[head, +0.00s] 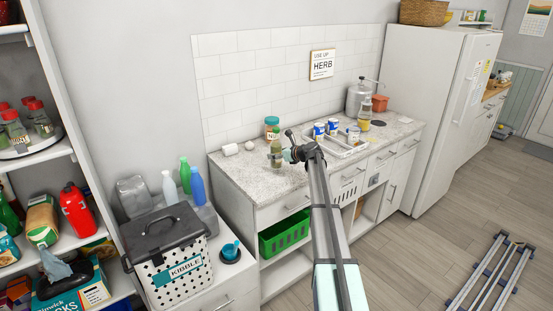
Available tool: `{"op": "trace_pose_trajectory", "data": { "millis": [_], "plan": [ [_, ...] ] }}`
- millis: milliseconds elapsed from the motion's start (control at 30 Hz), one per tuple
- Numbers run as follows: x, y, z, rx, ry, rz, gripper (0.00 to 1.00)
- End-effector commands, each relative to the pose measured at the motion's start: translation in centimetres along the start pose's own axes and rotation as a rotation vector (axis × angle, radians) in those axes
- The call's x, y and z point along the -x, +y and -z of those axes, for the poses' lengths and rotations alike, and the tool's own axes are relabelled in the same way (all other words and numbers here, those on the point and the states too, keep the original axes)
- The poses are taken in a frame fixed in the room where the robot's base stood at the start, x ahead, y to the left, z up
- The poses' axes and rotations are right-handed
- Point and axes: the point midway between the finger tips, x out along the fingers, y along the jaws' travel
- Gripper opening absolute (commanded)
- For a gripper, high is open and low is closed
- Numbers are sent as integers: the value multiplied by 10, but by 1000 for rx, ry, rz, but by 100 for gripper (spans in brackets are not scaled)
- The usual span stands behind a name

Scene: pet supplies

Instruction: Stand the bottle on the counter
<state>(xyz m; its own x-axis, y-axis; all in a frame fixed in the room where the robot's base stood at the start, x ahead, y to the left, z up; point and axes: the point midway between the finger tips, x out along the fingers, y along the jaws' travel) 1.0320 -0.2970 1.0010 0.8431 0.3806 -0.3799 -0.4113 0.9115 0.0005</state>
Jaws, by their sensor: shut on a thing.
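A small greenish bottle (276,154) stands upright in the head view at the front left of the speckled counter (232,172). My gripper (287,156) reaches it from the right and is shut on it. The fingers are small and partly hidden by my wrist. I cannot tell whether the bottle's base touches the counter or hangs just above it.
A jar with a teal lid (272,124) stands just behind the bottle. A white roll (230,149) lies to the left. Blue-and-white cans (319,131) stand by a tray (349,150) to the right. Bare counter shows left of the bottle.

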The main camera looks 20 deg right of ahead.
Motion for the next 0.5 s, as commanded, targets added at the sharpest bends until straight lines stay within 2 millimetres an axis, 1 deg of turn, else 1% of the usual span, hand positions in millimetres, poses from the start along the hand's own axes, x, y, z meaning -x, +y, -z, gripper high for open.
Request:
{"op": "trace_pose_trajectory", "data": {
  "millis": [100, 200, 500],
  "plan": [
    [-6, 0, 14, -2, -1, 0, 16],
    [-9, 0, 21, 0, -2, 1, 16],
    [-10, 0, 24, 0, -2, 1, 16]
  ]
}}
